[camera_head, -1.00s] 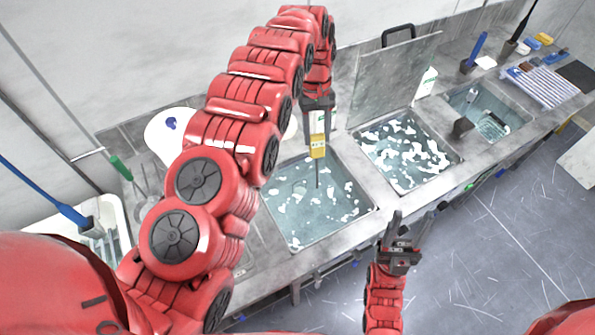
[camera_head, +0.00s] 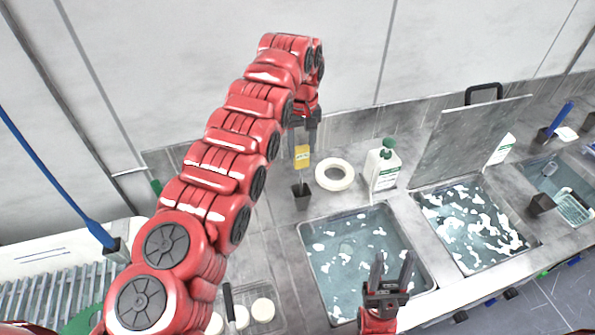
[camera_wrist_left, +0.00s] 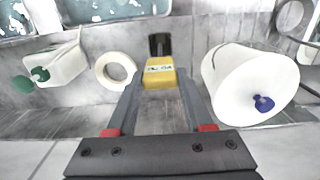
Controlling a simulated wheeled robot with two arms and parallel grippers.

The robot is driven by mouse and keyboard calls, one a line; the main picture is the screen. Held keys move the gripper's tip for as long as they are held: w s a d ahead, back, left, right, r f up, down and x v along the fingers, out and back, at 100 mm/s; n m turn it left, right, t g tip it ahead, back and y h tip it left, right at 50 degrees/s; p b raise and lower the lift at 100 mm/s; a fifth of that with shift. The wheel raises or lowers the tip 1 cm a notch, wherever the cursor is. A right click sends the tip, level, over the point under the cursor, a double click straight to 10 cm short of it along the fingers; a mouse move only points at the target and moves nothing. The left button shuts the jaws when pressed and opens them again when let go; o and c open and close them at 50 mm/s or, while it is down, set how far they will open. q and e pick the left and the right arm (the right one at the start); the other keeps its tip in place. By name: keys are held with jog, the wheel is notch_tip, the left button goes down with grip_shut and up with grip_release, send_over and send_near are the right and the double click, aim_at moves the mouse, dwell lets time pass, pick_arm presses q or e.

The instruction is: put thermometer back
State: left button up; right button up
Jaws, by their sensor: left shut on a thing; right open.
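The thermometer (camera_head: 302,157) has a yellow body and a thin probe pointing down. My left gripper (camera_head: 304,138) is shut on its body and holds it upright above the counter. A small black square holder (camera_head: 301,197) stands directly below, and the probe's lower end is at or just above its opening; I cannot tell whether it is inside. In the left wrist view, the thermometer (camera_wrist_left: 160,75) sits between the fingertips with the black holder (camera_wrist_left: 159,44) just beyond it. My right gripper (camera_head: 390,272) is open and empty in front of the near basin.
A white ring (camera_head: 334,175) and a white bottle with a green pump (camera_head: 383,172) stand right of the holder. A white tub with a blue knob (camera_wrist_left: 250,85) shows in the left wrist view. A foamy water basin (camera_head: 345,250) lies in front; a raised lid (camera_head: 465,140) stands farther right.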

aim_at(301, 167)
pick_arm(q)
notch_tip(301, 167, down, 2)
jog(key=shift+s+a+p, duration=0.1)
jog(key=shift+s+p, duration=0.05)
jog(key=shift+p, duration=0.4)
notch_tip(301, 167, down, 3)
jog(key=shift+f+p, duration=0.15)
jog(key=shift+p, duration=0.55)
jog(key=shift+f, duration=0.1)
jog(key=shift+f+b, duration=0.15)
jog(key=shift+b, duration=0.15)
jog(key=o, duration=1.2)
jog(key=shift+o, duration=0.2)
